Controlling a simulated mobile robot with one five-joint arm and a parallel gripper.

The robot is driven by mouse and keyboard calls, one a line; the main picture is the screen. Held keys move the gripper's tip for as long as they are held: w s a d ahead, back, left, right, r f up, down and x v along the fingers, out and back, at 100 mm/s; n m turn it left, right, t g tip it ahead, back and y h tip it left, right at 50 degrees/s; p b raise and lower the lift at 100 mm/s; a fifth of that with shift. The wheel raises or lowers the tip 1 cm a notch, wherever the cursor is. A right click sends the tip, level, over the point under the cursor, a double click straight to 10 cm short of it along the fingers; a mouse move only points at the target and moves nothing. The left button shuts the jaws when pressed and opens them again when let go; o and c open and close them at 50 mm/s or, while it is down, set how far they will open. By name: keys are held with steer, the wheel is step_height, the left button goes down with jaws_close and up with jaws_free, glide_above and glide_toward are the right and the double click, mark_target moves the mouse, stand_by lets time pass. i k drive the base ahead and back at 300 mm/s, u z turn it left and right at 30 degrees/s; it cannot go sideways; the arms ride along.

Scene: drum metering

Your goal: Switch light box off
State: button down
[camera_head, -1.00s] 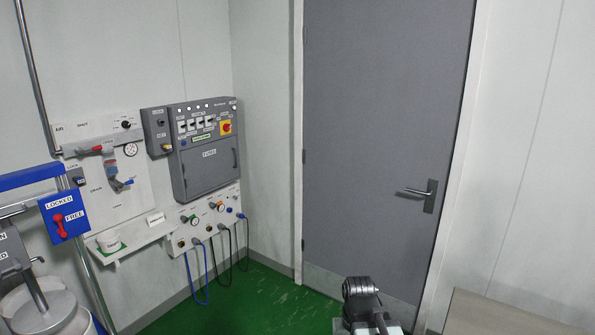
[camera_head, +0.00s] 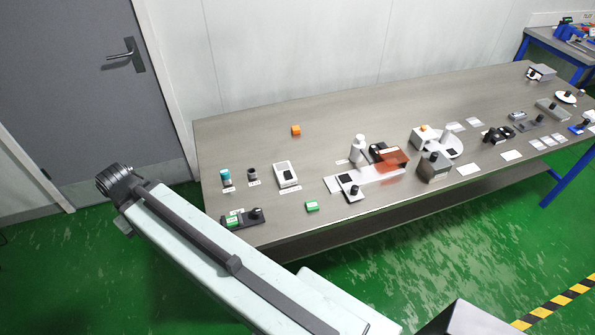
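A long grey bench (camera_head: 240,130) carries many small devices. I cannot tell for sure which one is the light box. A long flat white panel (camera_head: 372,178) lies near the bench's middle, with a dark patch at its left end and a see-through red-orange piece (camera_head: 394,157) over its right part. A small white unit with a black knob (camera_head: 352,191) stands at the panel's front edge. A white box with a dark face (camera_head: 285,172) stands farther left. Whether any light is on is too small to tell. My gripper is not in view; my pale arm crosses the lower left.
A black base with a green part and a knob (camera_head: 254,214), a green block (camera_head: 312,206) and an orange cube (camera_head: 296,130) are on the bench. A grey box (camera_head: 433,168) stands to the right. A grey door (camera_head: 75,90) is at left. Green floor (camera_head: 385,250) is open in front.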

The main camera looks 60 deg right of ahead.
mark_target(288, 174)
steer(key=u, duration=0.05)
steer(key=k, duration=0.15)
steer(key=u, duration=1.6)
steer(key=k, duration=1.25)
steer(key=z, duration=0.65)
steer(key=i, duration=1)
steer(key=u, duration=0.1)
